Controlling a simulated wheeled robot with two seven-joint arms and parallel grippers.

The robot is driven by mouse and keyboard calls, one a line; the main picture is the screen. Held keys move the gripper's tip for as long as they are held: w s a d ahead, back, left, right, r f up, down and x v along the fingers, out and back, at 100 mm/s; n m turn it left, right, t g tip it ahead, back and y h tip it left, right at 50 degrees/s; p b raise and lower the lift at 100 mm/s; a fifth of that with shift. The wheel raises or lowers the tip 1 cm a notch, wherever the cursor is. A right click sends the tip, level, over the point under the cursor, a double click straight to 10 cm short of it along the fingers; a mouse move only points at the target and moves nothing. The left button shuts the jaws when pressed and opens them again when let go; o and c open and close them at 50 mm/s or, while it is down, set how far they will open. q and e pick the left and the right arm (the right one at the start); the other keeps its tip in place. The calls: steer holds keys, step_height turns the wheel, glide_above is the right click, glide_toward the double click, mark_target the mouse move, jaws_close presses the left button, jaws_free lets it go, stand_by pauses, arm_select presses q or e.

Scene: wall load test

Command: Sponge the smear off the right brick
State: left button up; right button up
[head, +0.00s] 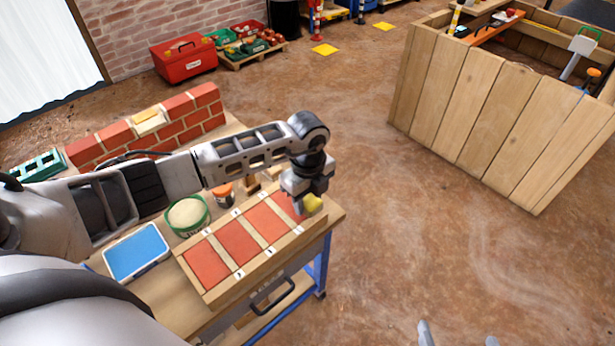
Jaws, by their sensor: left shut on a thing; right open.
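A wooden rack (190,276) on the workbench holds red bricks side by side, with pale strips between them. The right brick (283,204) is at the rack's far right end, partly covered by my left gripper. My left gripper (308,196) is shut on a yellow sponge (313,203) over the right end of that brick. I cannot tell whether the sponge touches the brick. No smear can be made out; that part is hidden. The middle brick (238,239) and left brick (206,263) are uncovered. My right gripper (458,339) is open and empty at the bottom edge, over the floor.
A blue tray (137,252), a green-rimmed bucket (187,215) and an orange-lidded jar (222,192) stand behind and left of the rack. A small brick wall (180,123) stands at the bench's back. A wooden crate (480,105) stands at right; the floor between is clear.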

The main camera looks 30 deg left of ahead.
arm_select(q)
steer(key=shift+r+p, duration=2.2)
steer(key=shift+r, duration=0.5)
